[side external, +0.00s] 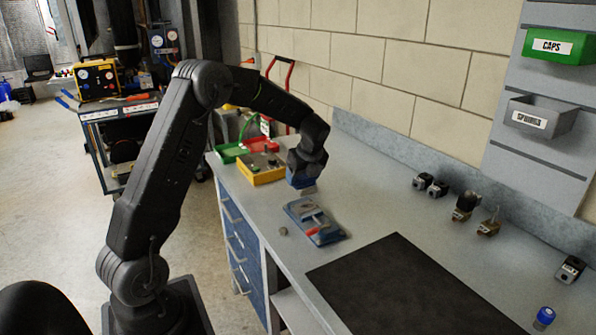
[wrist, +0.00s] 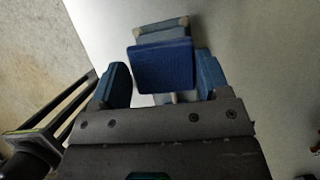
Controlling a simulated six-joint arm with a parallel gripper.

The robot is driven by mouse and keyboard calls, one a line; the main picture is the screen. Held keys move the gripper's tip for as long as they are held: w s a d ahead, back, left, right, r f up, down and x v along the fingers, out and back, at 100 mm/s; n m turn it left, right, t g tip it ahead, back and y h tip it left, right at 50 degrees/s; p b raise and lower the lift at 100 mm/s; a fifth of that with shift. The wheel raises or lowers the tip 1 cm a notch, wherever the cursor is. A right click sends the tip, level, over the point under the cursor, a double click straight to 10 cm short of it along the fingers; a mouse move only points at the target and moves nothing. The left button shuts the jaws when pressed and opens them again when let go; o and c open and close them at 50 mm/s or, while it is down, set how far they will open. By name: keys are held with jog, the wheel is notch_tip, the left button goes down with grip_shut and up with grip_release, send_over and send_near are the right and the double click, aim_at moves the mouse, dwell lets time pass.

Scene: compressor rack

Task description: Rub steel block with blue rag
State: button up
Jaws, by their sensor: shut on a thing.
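My gripper (side external: 302,180) is over the bench, above and behind the blue vise-like fixture (side external: 330,236). In the wrist view, a flat dark-blue piece, which looks like the blue rag (wrist: 163,66), sits between my two fingers, and my gripper is shut on it. A grey-blue thing with pale corners (wrist: 162,31) shows partly behind the rag; I cannot tell what it is. In the side view, the fixture has grey parts and a red piece on top. I cannot tell which grey part is the steel block. Whether the rag touches anything is unclear.
A yellow box (side external: 262,176) and red and green trays stand behind my gripper. A small round piece (side external: 283,231) lies beside the fixture. A black mat (side external: 405,290) covers the front bench. Several small fittings line the wall side, with a blue-capped container (side external: 544,316) at right.

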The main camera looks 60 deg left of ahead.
aim_at(300, 202)
jog(key=shift+f, duration=2.75)
jog(key=shift+d+f, duration=0.45)
jog(key=shift+f, duration=0.2)
jog(key=shift+c, duration=0.3)
jog(key=shift+d, duration=1.5)
jog(key=shift+a, duration=1.85)
jog(key=shift+a+r, duration=0.15)
jog(key=shift+a, duration=0.05)
jog(key=shift+r, duration=3.95)
